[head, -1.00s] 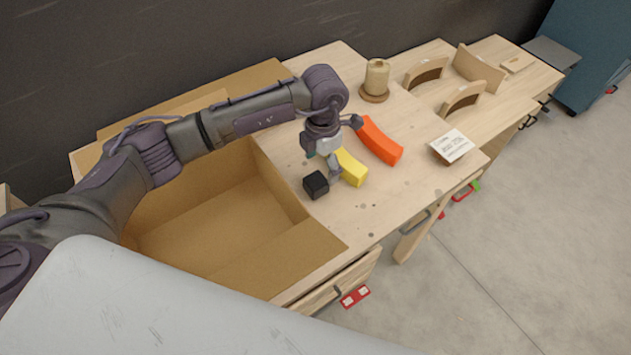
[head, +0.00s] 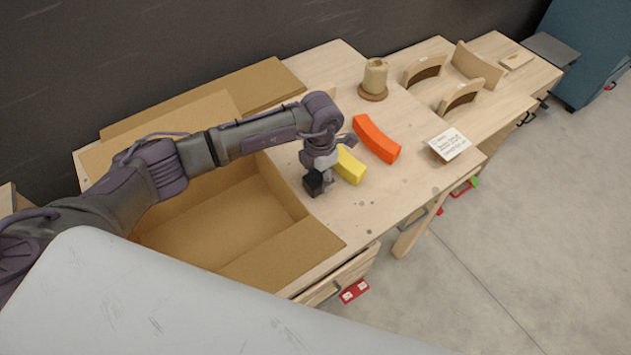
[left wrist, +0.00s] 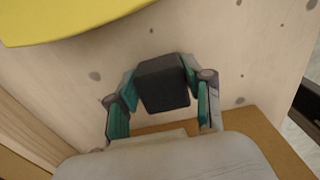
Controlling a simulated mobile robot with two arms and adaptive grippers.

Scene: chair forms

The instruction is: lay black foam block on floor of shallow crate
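The black foam block (head: 313,183) is a small dark cube at the table's front part, just right of the shallow crate. My left gripper (head: 320,177) points down over it and partly covers it. In the left wrist view the block (left wrist: 162,84) sits between the two fingertips, which touch its opposite sides, so the gripper looks shut on it. The block appears to be at table height. The shallow crate (head: 285,188) is an open tan box with a bare visible floor; my left arm hides part of it. My right gripper is not in view.
A yellow curved block (head: 350,167) lies close behind the gripper, and an orange curved block (head: 377,139) lies farther back. Curved wooden pieces (head: 461,97) are at the right.

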